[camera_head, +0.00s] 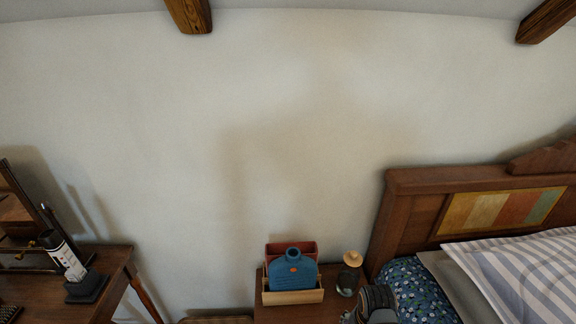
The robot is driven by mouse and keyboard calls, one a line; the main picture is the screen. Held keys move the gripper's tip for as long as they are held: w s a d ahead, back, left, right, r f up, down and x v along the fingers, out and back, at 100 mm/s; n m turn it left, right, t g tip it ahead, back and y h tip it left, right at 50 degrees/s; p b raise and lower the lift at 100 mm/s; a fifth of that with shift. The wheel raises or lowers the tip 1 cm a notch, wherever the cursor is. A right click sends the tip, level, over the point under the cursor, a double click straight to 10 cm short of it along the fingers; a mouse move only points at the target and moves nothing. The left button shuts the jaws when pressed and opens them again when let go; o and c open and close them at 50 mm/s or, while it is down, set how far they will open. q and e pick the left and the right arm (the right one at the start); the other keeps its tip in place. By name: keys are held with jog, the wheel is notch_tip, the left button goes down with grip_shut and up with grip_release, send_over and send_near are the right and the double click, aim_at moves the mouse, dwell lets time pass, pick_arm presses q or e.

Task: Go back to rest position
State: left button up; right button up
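Part of my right arm and gripper (370,307) shows as a dark grey shape at the bottom edge, right of centre. It is in front of the nightstand's right side and the blue floral bedding. Most of it is cut off by the frame. Its fingers cannot be made out, so I cannot tell whether it is open or shut. My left gripper is not in view.
A nightstand (263,314) bears a wooden holder (293,297) with a blue bottle-shaped item (292,270), and a jar (348,278). The bed headboard (410,215) is right. A desk (112,270) with a white-and-black bottle (68,260) is left.

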jog(key=s+d+r+n+t, duration=0.3)
jog(key=s+d+r+n, duration=0.1)
jog(key=s+r+n, duration=0.55)
jog(key=s+d+f+g, duration=0.1)
jog(key=s+f, duration=0.1)
jog(key=f, duration=1.3)
jog(key=s+d+f+g, duration=0.1)
jog(key=s+d+f, duration=0.1)
jog(key=f, duration=1.4)
jog(key=s+f+g, duration=0.1)
jog(key=s+f, duration=1.3)
jog(key=s, duration=0.3)
jog(key=shift+s+d, duration=0.25)
jog(key=shift+s, duration=0.05)
